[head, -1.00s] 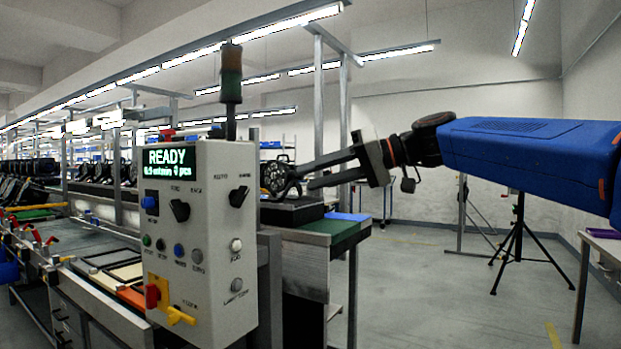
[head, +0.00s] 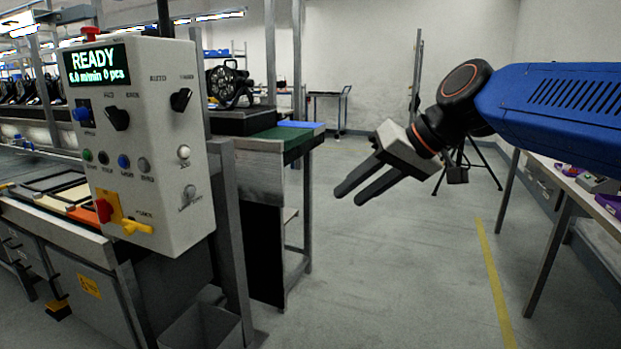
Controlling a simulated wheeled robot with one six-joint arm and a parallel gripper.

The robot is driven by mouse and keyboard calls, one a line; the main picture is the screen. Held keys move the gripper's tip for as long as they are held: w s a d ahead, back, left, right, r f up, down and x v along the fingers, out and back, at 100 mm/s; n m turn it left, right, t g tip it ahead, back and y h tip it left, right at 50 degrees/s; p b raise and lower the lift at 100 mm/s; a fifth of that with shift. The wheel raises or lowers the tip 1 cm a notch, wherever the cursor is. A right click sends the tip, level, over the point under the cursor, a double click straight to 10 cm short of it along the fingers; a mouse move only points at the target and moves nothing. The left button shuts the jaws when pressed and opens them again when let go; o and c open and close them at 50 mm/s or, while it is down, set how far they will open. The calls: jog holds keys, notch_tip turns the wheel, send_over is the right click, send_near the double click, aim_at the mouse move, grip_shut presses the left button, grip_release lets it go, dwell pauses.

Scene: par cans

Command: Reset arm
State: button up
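My gripper (head: 348,194) is at the end of my blue arm, right of the picture's middle. Its two dark fingers point down and to the left, with a gap between them. It is open and holds nothing, in the air over the grey floor. A black par can (head: 231,86) stands on a dark block at the end of the line, to the left of my gripper and well apart from it.
A white control box (head: 140,150) with a lit READY display stands at the left. A green-topped bench end (head: 290,140) is behind it. A grey bin (head: 200,328) is on the floor below. A table (head: 570,190) and a black tripod stand right. The middle floor is clear.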

jog(key=s+d+f+m+h, duration=0.1)
jog(key=s+d+f+h, duration=0.2)
jog(key=s+d+f, duration=0.6)
jog(key=s+d+f+m+h, duration=0.2)
jog(key=s+d+f+h, duration=0.2)
jog(key=s+d+f, duration=0.5)
notch_tip(320, 180, down, 7)
jog(key=shift+d+h, duration=0.3)
jog(key=shift+d, duration=0.75)
jog(key=shift+a, duration=0.1)
